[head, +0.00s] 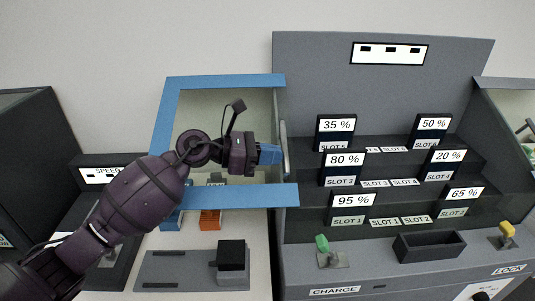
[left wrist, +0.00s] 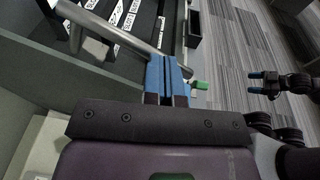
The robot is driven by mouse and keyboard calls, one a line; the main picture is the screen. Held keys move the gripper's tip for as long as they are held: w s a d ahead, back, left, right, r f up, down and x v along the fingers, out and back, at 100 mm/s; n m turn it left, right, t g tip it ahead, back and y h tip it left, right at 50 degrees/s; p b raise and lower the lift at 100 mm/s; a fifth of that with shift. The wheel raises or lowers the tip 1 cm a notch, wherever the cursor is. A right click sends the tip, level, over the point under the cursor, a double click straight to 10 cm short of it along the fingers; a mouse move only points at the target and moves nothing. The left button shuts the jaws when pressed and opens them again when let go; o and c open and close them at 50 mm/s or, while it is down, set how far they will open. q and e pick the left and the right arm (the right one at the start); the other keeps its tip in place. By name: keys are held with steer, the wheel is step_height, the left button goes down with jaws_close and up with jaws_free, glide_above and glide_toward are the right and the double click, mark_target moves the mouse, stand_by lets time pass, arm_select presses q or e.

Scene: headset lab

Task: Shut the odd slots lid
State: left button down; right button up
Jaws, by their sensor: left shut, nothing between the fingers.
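The odd slots lid appears to be the clear pane in a blue frame (head: 225,82), swung out to the left of the charging station (head: 300,90). A silver bar handle (head: 284,150) stands at the lid's right side, and a silver bar also shows in the left wrist view (left wrist: 115,32). My left gripper (head: 270,154) is in front of the pane, shut and empty, its blue fingertips close beside the bar. Whether they touch it I cannot tell. The fingers show in the left wrist view (left wrist: 167,78). My right gripper (left wrist: 262,84) is small at the right there, its fingers apart.
Slots with percentage displays, such as SLOT 1 (head: 351,207), step up the station. A green switch (head: 322,243), a dark tray (head: 429,246) and a yellow switch (head: 507,229) sit on its front ledge. A grey fixture with a black block (head: 231,254) lies below the lid.

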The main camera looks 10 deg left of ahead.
arm_select(q)
steer(key=shift+w+d, duration=0.1)
steer(key=shift+d, duration=0.35)
steer(key=s+d+r+x, duration=0.1)
steer(key=r+x, duration=0.1)
steer(key=x, duration=1.3)
steer(key=s+r+x, duration=0.1)
steer(key=r+x, duration=0.2)
steer(key=x, duration=1.2)
steer(key=shift+d, duration=0.6)
